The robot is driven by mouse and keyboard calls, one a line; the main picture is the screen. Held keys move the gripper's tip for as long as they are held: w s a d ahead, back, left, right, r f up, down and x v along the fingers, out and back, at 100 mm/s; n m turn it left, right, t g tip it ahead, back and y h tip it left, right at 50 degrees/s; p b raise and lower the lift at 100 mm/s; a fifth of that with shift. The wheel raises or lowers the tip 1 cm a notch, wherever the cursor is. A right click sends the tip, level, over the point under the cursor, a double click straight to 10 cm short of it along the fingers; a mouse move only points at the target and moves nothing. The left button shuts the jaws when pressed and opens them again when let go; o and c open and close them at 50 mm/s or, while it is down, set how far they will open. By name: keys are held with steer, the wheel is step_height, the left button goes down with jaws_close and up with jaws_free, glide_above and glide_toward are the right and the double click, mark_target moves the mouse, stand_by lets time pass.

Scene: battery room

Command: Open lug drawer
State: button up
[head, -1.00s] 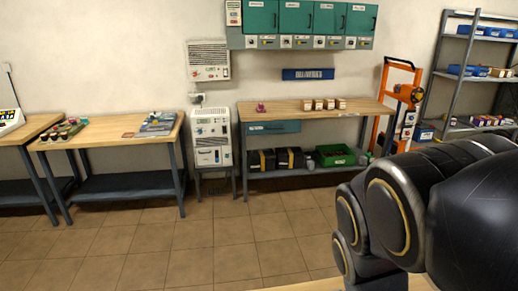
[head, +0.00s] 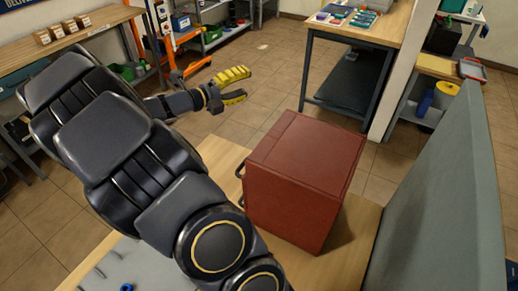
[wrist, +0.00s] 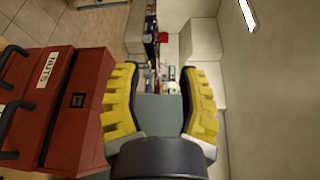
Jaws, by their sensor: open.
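A red drawer cabinet (head: 305,175) stands on a wooden table in the head view, with black handles (head: 240,171) along its left side. My gripper (head: 240,87) has yellow fingers, which are apart and empty. It is beyond the cabinet, up and left of it in the head view. In the wrist view the gripper (wrist: 158,75) is right of the cabinet.
A grey upright panel (head: 440,190) stands right of the cabinet. My arm crosses the left and hides part of the table. Another workbench (head: 372,22) and open floor tiles lie beyond.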

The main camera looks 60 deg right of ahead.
step_height(320, 180, down, 26)
steer(key=x, duration=0.7)
steer(key=shift+s+d, duration=0.25)
steer(key=shift+r, duration=0.1)
jaws_close()
